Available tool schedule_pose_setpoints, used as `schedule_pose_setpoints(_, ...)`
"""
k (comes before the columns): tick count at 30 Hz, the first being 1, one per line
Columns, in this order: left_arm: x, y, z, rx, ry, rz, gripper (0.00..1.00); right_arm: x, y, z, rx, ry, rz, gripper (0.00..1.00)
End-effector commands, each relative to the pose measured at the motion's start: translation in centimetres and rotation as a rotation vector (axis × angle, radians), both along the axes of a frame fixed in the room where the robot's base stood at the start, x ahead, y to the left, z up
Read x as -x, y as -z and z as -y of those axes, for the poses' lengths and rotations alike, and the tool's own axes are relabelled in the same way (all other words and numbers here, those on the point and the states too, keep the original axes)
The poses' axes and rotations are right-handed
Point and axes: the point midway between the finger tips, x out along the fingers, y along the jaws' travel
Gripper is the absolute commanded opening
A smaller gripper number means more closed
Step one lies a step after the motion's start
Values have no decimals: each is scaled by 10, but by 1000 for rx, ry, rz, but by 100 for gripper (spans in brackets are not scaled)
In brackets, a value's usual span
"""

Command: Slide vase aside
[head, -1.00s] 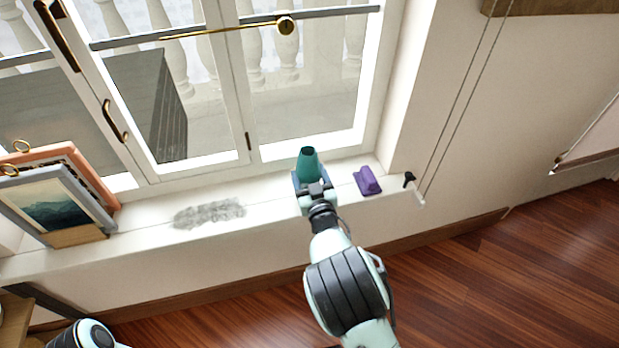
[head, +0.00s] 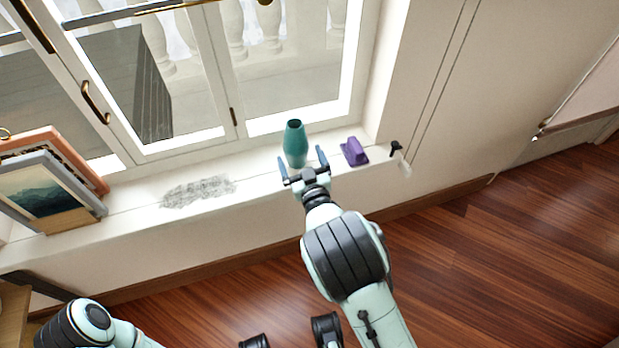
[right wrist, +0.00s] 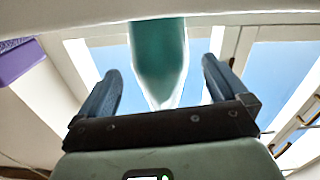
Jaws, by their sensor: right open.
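The teal vase (head: 295,145) stands upright on the white window sill, in front of the right window pane. My right gripper (head: 302,161) is open at the sill's front, its two fingers pointing toward the vase with the vase just beyond them. In the right wrist view the vase (right wrist: 158,55) shows between the two spread fingers (right wrist: 160,85), apart from both. My left arm shows at the bottom left of the head view, but its gripper cannot be made out for sure.
A purple object (head: 354,152) sits on the sill right of the vase. A grey dusty smudge (head: 197,191) lies on the sill to the left. Framed pictures (head: 50,190) lean at the far left. The sill between vase and smudge is clear.

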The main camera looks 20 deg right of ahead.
Motion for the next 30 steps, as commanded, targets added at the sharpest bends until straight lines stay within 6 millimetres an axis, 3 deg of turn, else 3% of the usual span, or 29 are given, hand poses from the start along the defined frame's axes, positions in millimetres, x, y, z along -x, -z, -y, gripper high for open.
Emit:
schedule_pose_setpoints(6, -27, -21, 3, -5, 8, 89, 43, 52, -2, 0, -1, 1, -5, 100)
schedule_pose_setpoints(12, -39, -30, 5, -9, 9, 131, 43, 83, -1, 0, 0, 0, -3, 100)
schedule_pose_setpoints(18, -43, -33, 6, -9, 11, 145, 43, 95, 0, 0, 1, 0, -1, 100)
schedule_pose_setpoints(30, -43, -32, 5, -10, 10, 144, 43, 95, 0, 0, 1, 0, -1, 100)
